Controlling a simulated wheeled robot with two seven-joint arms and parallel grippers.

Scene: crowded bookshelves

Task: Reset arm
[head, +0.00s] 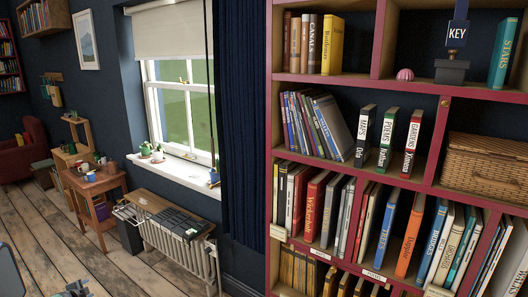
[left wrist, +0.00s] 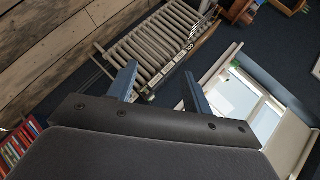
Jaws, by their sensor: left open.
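My left gripper (left wrist: 160,72) shows in the left wrist view, with its two blue-grey fingers spread apart and nothing between them. Beyond the fingers lie the slatted radiator and the dark wall. In the head view only small grey and dark parts of my left arm show at the bottom left corner, clear of the shelves. My right gripper is in neither view.
A crowded red bookcase (head: 431,164) fills the right, with books, a wicker basket (head: 485,168) and a KEY ornament (head: 452,70). A radiator (head: 178,243) stands under the window (head: 172,98). A small wooden table (head: 92,181) is at left. The plank floor (head: 40,235) has free room.

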